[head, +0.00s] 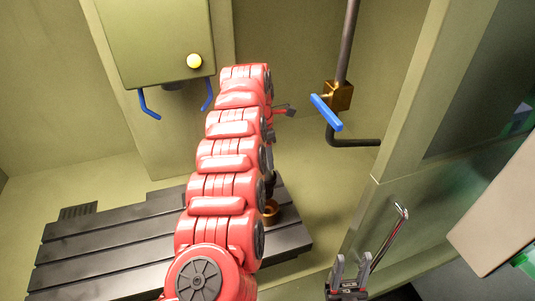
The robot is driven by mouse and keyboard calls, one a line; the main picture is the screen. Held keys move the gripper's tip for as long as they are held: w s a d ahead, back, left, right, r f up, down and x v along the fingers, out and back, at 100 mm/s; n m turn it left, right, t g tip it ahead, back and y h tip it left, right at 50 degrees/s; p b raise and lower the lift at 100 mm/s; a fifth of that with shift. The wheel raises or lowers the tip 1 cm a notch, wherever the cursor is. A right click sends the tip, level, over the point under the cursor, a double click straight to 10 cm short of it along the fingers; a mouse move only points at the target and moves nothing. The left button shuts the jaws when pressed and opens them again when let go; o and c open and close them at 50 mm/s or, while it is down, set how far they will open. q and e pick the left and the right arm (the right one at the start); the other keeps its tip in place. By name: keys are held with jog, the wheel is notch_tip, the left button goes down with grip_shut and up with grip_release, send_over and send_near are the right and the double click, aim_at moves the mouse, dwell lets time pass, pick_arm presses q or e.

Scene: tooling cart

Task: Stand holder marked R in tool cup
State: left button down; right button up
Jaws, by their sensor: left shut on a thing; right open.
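My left arm, red and jointed, rises through the middle of the head view and hides much behind it. A small dark pronged part beside its far end looks like my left gripper (284,111). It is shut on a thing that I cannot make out. A brass-coloured round piece (271,212), with something dark above it, shows at the arm's right edge over the black slotted table. I cannot tell whether it is the tool cup or a holder. No R mark is readable. My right gripper (349,270) is open at the bottom, its grey fingers pointing up.
The black slotted table (100,250) is mostly bare left of my arm. A green housing (155,50) with blue levers hangs above. A pipe with a brass valve (339,95) and blue handle stands at right. A shiny bar (388,240) rises beside my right gripper.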

aim_at(268, 177)
pick_arm(q)
jog(key=shift+w+d+f, duration=0.15)
jog(key=shift+f, duration=2.4)
jog(key=shift+f+b, duration=1.25)
jog(key=shift+f, duration=0.6)
jog(key=shift+f+b, duration=0.1)
jog(key=shift+b, duration=0.4)
jog(key=shift+b, duration=0.35)
